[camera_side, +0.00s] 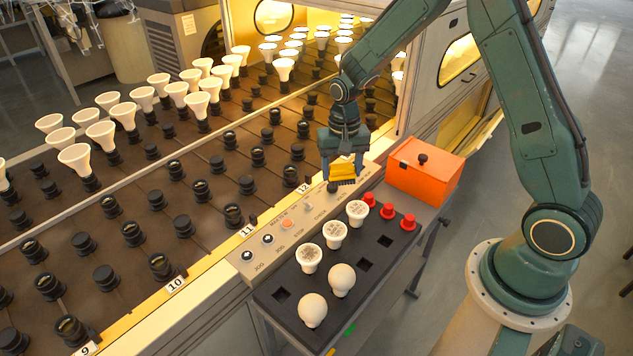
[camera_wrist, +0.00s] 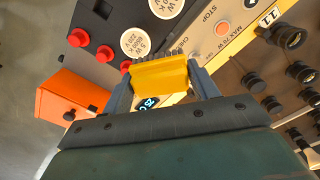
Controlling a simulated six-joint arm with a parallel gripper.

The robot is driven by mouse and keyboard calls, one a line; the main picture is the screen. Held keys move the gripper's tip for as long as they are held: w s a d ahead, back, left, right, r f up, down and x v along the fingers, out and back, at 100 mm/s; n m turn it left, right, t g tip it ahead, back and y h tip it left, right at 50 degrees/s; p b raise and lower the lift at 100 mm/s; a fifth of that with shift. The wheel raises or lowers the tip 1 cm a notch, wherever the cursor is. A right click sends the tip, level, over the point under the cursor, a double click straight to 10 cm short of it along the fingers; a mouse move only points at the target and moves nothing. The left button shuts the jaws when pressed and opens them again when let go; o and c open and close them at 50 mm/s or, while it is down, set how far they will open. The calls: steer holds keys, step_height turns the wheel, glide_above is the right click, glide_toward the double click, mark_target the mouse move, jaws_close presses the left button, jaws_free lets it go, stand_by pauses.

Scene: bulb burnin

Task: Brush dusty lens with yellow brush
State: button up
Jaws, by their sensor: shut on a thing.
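My gripper (camera_side: 343,160) is shut on the yellow brush (camera_side: 343,171) and holds it, dark bristles down, above the far end of the control panel (camera_side: 262,252). In the wrist view the brush (camera_wrist: 160,76) lies between the two fingers, its bristles toward the panel. I cannot tell whether the bristles touch anything. I cannot make out which thing is the dusty lens; the gripper and brush hide part of the panel. A small dark display with light characters (camera_wrist: 149,104) shows just behind the brush in the wrist view.
An orange box (camera_side: 425,171) with a black knob stands right of the gripper. A black tray (camera_side: 375,242) holds several white bulbs (camera_side: 313,310) and red caps (camera_side: 388,211). Left lies a conveyor (camera_side: 130,225) with rows of black sockets, some with bulbs.

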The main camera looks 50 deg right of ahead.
mark_target(319, 258)
steer(key=s+a+f+n, duration=0.1)
steer(key=a+n, duration=0.6)
steer(key=a, duration=0.9)
steer(key=shift+a+f+n, duration=0.2)
steer(key=shift+a+n, duration=0.1)
steer(key=shift+f, duration=0.1)
steer(key=shift+f, duration=3.75)
steer(key=shift+s+d+f, duration=0.1)
steer(key=shift+s, duration=0.25)
steer(key=shift+c, duration=0.3)
steer(key=shift+s+d, duration=0.2)
steer(key=shift+s, duration=1)
steer(key=shift+s+d, duration=0.2)
steer(key=shift+s, duration=1)
steer(key=shift+w+a, duration=0.15)
steer(key=shift+w, duration=0.75)
steer(key=shift+w+a, duration=0.15)
steer(key=shift+w, duration=0.75)
steer(key=shift+w+a+f, duration=0.1)
steer(key=shift+w+a, duration=0.1)
steer(key=shift+w, duration=0.85)
step_height(319, 258, up, 8)
